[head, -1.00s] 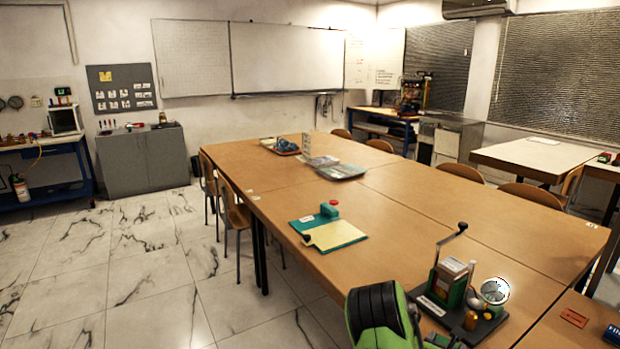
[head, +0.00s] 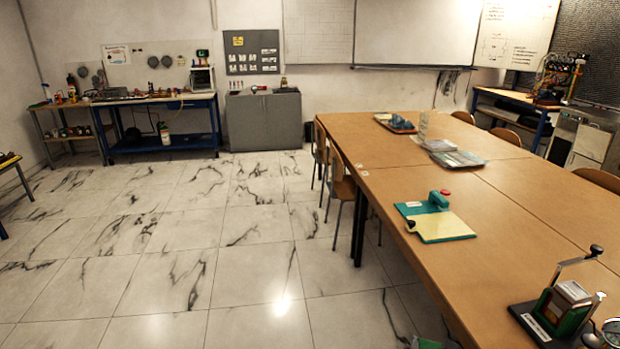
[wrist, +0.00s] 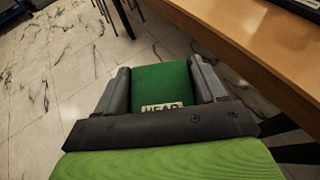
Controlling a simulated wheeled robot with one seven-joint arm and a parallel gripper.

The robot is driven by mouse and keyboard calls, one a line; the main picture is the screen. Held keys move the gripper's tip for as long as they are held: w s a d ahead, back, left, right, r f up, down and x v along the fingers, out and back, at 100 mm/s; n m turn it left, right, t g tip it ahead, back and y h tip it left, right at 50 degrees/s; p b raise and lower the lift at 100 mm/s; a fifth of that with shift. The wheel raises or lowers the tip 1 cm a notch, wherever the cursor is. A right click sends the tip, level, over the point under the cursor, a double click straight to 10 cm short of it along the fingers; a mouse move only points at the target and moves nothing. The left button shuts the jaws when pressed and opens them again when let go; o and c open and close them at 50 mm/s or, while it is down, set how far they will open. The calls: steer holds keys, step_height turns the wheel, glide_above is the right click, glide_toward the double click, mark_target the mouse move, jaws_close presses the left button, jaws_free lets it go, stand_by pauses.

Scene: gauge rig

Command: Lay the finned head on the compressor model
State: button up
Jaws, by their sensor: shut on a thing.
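My gripper (wrist: 162,90) shows in the wrist view, shut on a green block with a white label reading "HEAD", the head (wrist: 161,80). It is held over the marble floor, left of the table edge. Any fins on it are not visible from this side. The compressor model (head: 562,310) stands on a dark base at the near right of the table in the head view, with a lever arm, a green and grey block and a round gauge (head: 613,332) cut off by the frame edge.
The long wooden table (head: 500,215) holds a teal and yellow board (head: 440,224) and trays farther back. Chairs (head: 338,180) line its left side. The marble floor (head: 170,260) to the left is open. A blue workbench (head: 160,130) and grey cabinet (head: 264,122) stand at the far wall.

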steer(key=a+r+n+y+p, duration=0.1)
steer(key=a+n+y, duration=0.1)
steer(key=a, duration=0.5)
steer(key=s+a+r+n+y+p, duration=0.1)
steer(key=a+n+y, duration=0.1)
steer(key=a, duration=0.5)
steer(key=shift+s+r+t+y, duration=0.15)
steer(key=shift+r+t+y, duration=0.15)
steer(key=shift+t, duration=0.1)
steer(key=shift+f, duration=0.1)
